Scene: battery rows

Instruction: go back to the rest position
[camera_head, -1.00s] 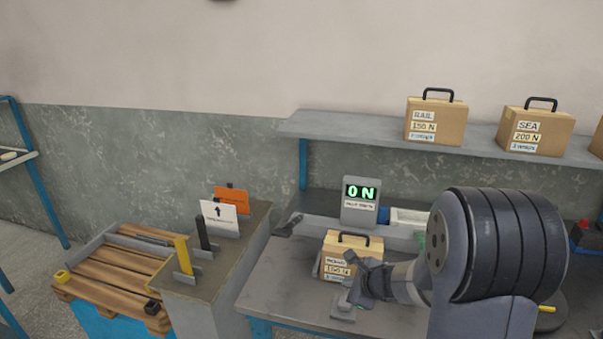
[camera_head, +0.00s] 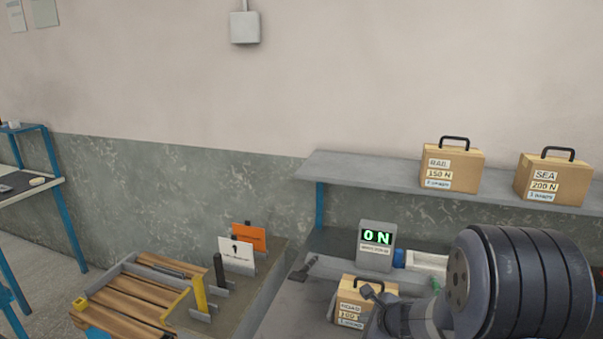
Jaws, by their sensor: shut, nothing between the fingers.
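My gripper (camera_head: 379,304) is at the lower right, in front of the workbench, with my dark arm behind it. It is shut and holds nothing. It overlaps the right part of a tan box with a black handle (camera_head: 348,309), labelled ROAD, on the bench. I cannot tell whether gripper and box touch.
A force display (camera_head: 377,246) reading 0 N stands behind the box. A shelf (camera_head: 385,178) above holds the RAIL box (camera_head: 452,168) and the SEA box (camera_head: 553,181). A wooden pallet (camera_head: 130,301) and card stands (camera_head: 237,256) are at left.

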